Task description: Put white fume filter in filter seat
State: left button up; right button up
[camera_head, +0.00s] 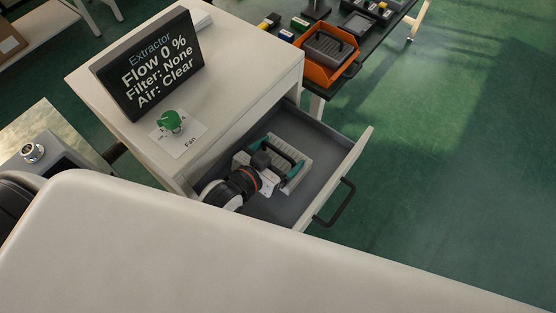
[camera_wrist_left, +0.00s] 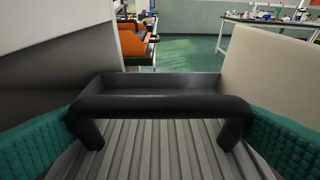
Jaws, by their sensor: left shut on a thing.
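The white fume filter (camera_head: 288,155) is a pale pleated block with a black handle (camera_wrist_left: 160,106). In the head view it is in or just over the open grey drawer (camera_head: 322,148) of the extractor cabinet. My left gripper (camera_head: 284,161) reaches in from the left, its teal pads on opposite sides of the filter, shut on it. In the left wrist view the filter's ribs (camera_wrist_left: 160,150) lie between the two pads. I cannot tell whether the filter touches the drawer floor; the filter seat is not distinctly visible under it. My right gripper is not in view.
The extractor display (camera_head: 155,65) reads Flow 0 %, Filter: None, Air: Clear. A green fan knob (camera_head: 170,121) is on the cabinet top. The drawer's black handle (camera_head: 337,203) sticks out. An orange bin (camera_head: 326,75) with a grey filter stands on the dark bench behind.

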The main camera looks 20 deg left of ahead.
aim_at(277, 162)
pick_arm(q)
notch_tip(277, 162, down, 3)
jog(key=shift+f, duration=0.2)
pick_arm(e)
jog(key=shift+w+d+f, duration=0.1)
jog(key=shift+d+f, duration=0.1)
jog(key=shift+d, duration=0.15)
pick_arm(q)
jog(key=shift+f, duration=0.1)
jog(key=o, duration=0.9)
jog(key=shift+f, duration=0.1)
jog(key=shift+c, duration=0.2)
jog(key=shift+s+r, duration=0.15)
jog(key=shift+r, duration=0.05)
jog(key=v, duration=1.1)
jog(key=shift+s+a+r, duration=0.2)
jog(key=shift+s, duration=0.1)
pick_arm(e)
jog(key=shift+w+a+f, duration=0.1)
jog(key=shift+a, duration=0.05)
